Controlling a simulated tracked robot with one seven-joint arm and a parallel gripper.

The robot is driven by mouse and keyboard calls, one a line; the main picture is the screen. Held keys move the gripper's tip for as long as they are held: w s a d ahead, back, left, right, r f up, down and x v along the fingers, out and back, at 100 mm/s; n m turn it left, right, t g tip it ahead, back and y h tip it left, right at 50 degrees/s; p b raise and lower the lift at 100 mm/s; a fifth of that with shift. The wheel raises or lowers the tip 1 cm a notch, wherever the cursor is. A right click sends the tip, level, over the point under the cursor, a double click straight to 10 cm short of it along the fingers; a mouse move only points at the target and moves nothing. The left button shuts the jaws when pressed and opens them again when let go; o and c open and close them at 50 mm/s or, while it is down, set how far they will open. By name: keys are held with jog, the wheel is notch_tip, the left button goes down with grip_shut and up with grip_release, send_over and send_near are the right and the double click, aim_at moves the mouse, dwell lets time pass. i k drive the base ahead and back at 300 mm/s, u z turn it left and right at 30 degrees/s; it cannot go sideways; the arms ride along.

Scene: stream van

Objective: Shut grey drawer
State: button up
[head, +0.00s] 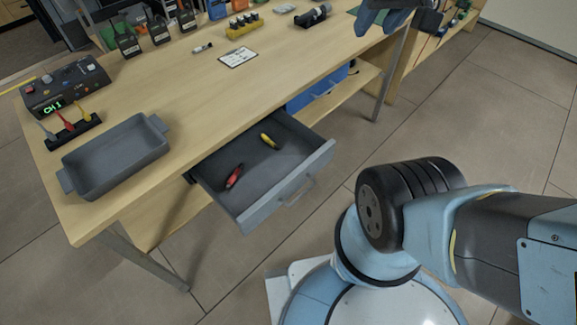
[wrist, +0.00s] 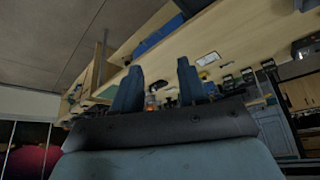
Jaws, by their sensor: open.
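The grey drawer (head: 265,209) is pulled well out from under the wooden workbench in the head view. Its front carries a bar handle (head: 298,191). A red tool (head: 234,176) and a yellow one (head: 269,141) lie inside it. In the wrist view my gripper (wrist: 160,68) is open, its two dark blue fingers apart with nothing held between them. Dark blue finger-like shapes at the top of the head view appear to be my gripper too, high up and well away from the drawer. The grey drawer cannot be made out in the wrist view.
A grey tray (head: 115,157) stands on the near left of the bench (head: 190,90), by a power strip (head: 73,132) and a control box (head: 65,86). Floor before the drawer is clear up to my base.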

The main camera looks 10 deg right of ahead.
aim_at(269, 178)
jog(key=u, duration=0.05)
jog(key=k, duration=1.65)
jog(key=u, duration=1.1)
jog(key=i, duration=1.05)
jog(key=z, duration=0.7)
